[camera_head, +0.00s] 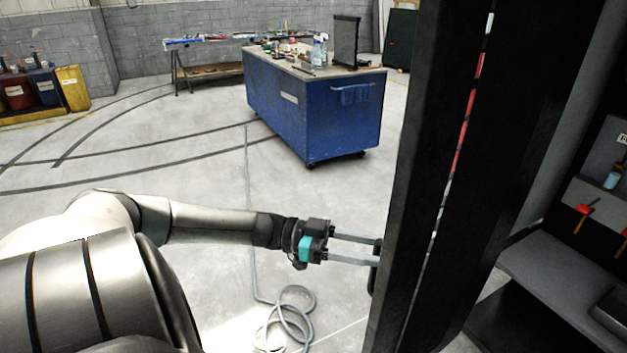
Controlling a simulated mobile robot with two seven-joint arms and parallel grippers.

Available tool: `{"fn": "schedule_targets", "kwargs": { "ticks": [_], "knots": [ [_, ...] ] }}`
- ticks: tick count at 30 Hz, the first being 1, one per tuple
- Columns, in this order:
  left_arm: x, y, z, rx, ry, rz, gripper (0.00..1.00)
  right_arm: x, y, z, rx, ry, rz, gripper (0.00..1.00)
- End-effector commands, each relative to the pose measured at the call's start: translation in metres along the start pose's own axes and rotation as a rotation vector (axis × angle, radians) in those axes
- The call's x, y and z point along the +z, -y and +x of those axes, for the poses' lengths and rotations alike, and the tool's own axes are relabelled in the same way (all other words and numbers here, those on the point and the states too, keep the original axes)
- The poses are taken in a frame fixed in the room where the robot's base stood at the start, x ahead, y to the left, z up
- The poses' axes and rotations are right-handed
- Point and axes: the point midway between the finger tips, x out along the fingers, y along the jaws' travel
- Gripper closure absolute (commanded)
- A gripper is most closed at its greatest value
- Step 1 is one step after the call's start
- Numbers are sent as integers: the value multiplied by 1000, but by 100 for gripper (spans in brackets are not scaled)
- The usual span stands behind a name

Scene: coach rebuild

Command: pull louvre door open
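The louvre door, seen nearly edge-on, is a tall dark panel (415,150) on the right of the head view. A narrow slit with red and white showing through runs beside it, next to another dark upright panel (520,130). A small dark handle (375,280) stands out from the door's left side. My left gripper (372,251) reaches from the left to this handle. Its two pale fingers are apart, with their tips at the handle and partly hidden there. I cannot tell whether they clamp it. My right gripper is not in view.
A grey shelf (565,285) and red-handled tools (584,212) show at the right. A blue workbench (315,110) stands behind. A grey hose (285,318) lies coiled on the floor below my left gripper. The floor to the left is mostly clear.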

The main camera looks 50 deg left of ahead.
Motion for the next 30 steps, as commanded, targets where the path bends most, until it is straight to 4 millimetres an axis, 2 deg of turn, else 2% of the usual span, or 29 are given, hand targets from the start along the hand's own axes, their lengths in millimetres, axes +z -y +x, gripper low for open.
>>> {"fn": "schedule_targets", "kwargs": {
  "ticks": [5,12,18,24,30],
  "knots": [
    [1,0,-32,-2,7,-1,53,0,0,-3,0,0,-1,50],
    [0,1,-90,-4,6,1,53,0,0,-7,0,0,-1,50],
    [0,1,-124,-3,3,3,53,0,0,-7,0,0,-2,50],
    [0,1,-140,-3,1,3,53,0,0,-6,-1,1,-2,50],
    [-1,0,-143,-1,-1,2,53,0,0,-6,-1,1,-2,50]
  ]
}}
